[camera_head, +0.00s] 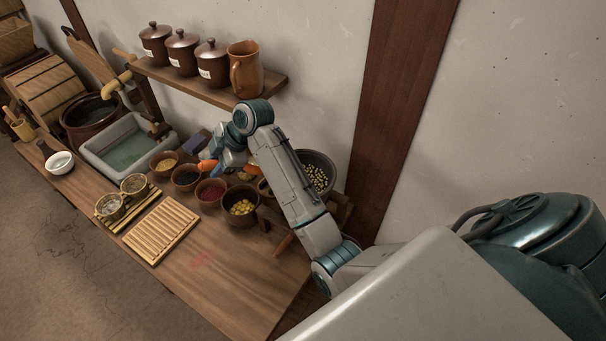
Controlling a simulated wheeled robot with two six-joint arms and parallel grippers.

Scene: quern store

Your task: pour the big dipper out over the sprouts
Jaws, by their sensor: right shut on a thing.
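My right gripper (222,165), with orange at its tips, is over the row of bowls at the back of the counter. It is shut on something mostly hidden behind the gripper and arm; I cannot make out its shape. A dark bowl (330,163) of pale, speckled bits, perhaps the sprouts, stands right of the gripper, partly behind my forearm. A brown rounded thing (265,187) shows between them, partly hidden; I cannot tell whether it is the big dipper. My left gripper is not in view.
A slatted board (160,230) and two round cups (110,206) lie left. A basin (128,150) stands behind. A shelf (215,98) with jars and a jug hangs above. The front counter is clear.

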